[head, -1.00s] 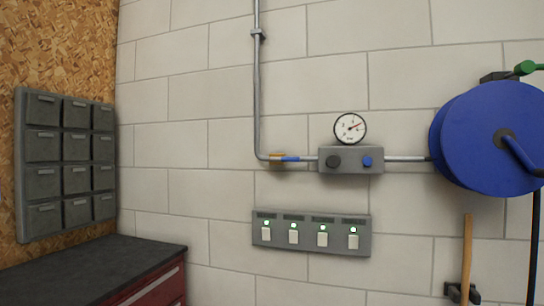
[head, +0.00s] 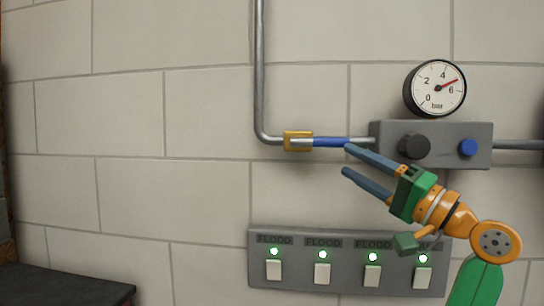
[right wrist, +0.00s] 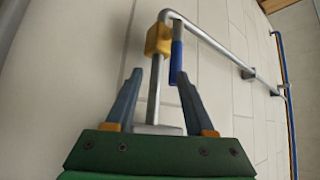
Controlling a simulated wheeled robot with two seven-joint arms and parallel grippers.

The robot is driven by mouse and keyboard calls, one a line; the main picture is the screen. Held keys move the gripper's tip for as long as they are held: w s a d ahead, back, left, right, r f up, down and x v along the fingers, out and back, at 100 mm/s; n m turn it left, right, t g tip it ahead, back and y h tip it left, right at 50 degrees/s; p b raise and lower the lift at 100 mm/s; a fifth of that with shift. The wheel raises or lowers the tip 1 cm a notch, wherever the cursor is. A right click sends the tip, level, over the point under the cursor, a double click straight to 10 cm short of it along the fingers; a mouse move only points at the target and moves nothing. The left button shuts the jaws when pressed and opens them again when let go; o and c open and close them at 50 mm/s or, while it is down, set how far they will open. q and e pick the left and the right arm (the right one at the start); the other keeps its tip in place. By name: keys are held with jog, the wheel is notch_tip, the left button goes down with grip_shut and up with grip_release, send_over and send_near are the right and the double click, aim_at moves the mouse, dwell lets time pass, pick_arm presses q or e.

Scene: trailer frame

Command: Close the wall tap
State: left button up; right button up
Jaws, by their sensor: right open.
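The wall tap has a yellow brass body (head: 294,141) on the grey pipe and a blue lever (head: 331,142) that points right, in line with the pipe. My right gripper (head: 346,160) is open, its fingers pointing left at the right end of the lever, one a little higher than the other. In the right wrist view the brass body (right wrist: 159,39) and the blue lever (right wrist: 177,62) are beyond the fingertips (right wrist: 159,75). The lever's end is close to the right finger; I cannot tell whether they touch. My left gripper is not in view.
A grey box (head: 480,132) with a black and a blue knob sits right of the tap, below a round gauge (head: 435,88). A panel of lit flood switches (head: 347,274) is below. A dark worktop (head: 65,286) is at the lower left. The wall left of the pipe is clear.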

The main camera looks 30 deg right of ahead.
aim_at(341, 139)
jog(key=shift+y, duration=0.5)
jog(key=r+p, duration=0.1)
jog(key=w+a+r+p, duration=0.1)
jog(key=r, duration=0.1)
jog(key=w+r+p, duration=0.1)
jog(key=p, duration=0.1)
jog(key=shift+a+r, duration=0.2)
jog(key=shift+r, duration=0.05)
jog(key=shift+w+a+r, duration=0.1)
jog(key=shift+w, duration=0.25)
jog(key=shift+w+p, duration=0.3)
jog(key=shift+w, duration=0.15)
jog(key=shift+w+f, duration=0.4)
jog(key=shift+w, duration=0.1)
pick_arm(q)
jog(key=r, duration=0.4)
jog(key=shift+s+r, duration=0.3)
pick_arm(e)
jog(key=shift+s, duration=0.25)
grip_shut()
